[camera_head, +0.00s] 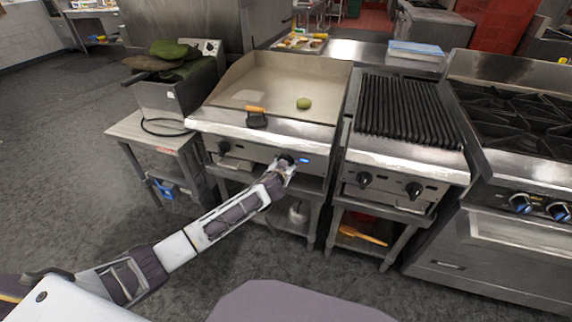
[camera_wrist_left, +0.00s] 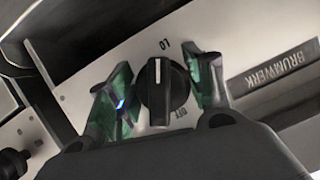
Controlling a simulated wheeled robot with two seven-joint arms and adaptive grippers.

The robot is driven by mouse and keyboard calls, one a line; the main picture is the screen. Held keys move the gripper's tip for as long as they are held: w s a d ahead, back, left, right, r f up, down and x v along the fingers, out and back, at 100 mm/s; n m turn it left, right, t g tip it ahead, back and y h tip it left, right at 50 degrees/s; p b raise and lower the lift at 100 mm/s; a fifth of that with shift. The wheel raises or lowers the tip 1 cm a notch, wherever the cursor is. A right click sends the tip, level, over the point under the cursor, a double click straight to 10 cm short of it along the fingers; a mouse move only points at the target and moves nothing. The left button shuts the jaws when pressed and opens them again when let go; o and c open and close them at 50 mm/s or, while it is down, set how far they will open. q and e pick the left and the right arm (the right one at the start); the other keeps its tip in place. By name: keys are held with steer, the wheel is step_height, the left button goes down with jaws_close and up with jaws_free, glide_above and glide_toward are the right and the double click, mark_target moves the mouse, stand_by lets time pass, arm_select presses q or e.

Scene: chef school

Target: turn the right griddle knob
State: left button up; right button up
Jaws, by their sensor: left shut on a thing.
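The griddle (camera_head: 275,88) stands at the centre with two black knobs on its front panel. My left arm reaches in from the left, and my left gripper (camera_head: 286,164) is at the right griddle knob. In the left wrist view the right griddle knob (camera_wrist_left: 158,92) sits between the fingers of my left gripper (camera_wrist_left: 162,88), which is shut on it. The knob's white mark points up in that view, toward small printed markings. In the head view the gripper mostly hides this knob. My right gripper is not in view.
The left griddle knob (camera_head: 223,147) is free. A green item (camera_head: 304,103) and a wooden-handled press (camera_head: 256,117) lie on the griddle plate. A ribbed grill (camera_head: 407,110) stands to the right, a fryer (camera_head: 175,95) to the left. The floor in front is clear.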

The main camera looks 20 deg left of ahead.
arm_select(q)
steer(key=shift+m+y, duration=0.6)
steer(key=shift+m, duration=0.2)
steer(key=shift+m+y, duration=0.4)
steer(key=shift+m, duration=0.2)
steer(key=shift+a+m+t+y+b, duration=0.1)
steer(key=shift+m+t+y+b, duration=0.25)
steer(key=shift+m, duration=0.55)
steer(key=shift+m+t+y+b, duration=0.35)
steer(key=shift+m+y+b, duration=0.3)
steer(key=shift+m, duration=0.35)
steer(key=shift+a+r+m+b, duration=0.1)
steer(key=shift+m+b, duration=0.25)
steer(key=shift+m, duration=0.15)
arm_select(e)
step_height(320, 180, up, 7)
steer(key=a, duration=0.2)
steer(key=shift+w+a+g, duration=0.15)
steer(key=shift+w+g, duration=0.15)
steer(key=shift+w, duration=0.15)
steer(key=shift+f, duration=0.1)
arm_select(q)
steer(key=o, duration=0.7)
steer(key=shift+o, duration=0.2)
steer(key=shift+s, duration=0.1)
